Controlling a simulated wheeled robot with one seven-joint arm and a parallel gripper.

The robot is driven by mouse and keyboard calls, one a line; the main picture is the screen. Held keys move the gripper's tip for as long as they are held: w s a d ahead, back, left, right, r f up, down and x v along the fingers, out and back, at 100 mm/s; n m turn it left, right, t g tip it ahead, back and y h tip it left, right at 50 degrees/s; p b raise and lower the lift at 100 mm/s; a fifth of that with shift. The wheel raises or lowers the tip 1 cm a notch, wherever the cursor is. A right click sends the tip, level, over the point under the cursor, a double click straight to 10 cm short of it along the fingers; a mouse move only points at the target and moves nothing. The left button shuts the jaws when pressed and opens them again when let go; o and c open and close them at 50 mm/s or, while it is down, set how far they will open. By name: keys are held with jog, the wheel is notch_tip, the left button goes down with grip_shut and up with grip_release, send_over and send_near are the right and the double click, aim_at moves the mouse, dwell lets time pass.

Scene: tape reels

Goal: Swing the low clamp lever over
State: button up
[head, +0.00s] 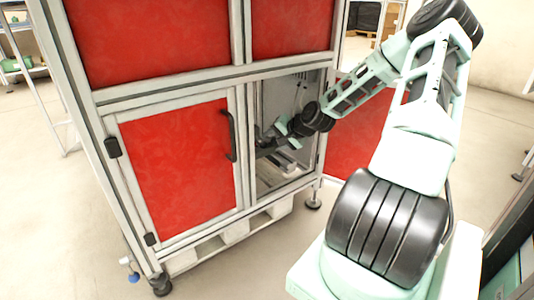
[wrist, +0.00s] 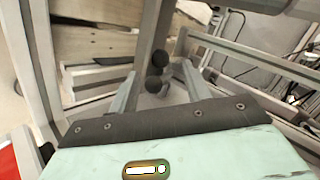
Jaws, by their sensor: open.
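My gripper (wrist: 160,70) is open in the wrist view, its two fingers apart and pointing into the frame. Two dark round knobs show between the fingertips, an upper knob (wrist: 159,58) and a lower knob (wrist: 154,84). They look like parts of the low clamp lever; its arm and pivot are not clear. I cannot tell whether either finger touches a knob. In the head view my gripper (head: 265,141) reaches into the open lower bay of the cabinet, and the lever cannot be made out there.
The cabinet has a grey metal frame (head: 160,92) and a closed red door (head: 180,168) with a black handle (head: 229,136) left of the open bay. In the wrist view, frame bars (wrist: 240,50) run close on the right and wooden boards (wrist: 95,45) lie at upper left.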

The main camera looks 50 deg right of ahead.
aim_at(266, 144)
jog(key=shift+b+x, duration=1.1)
jog(key=shift+x, duration=1.15)
grip_shut()
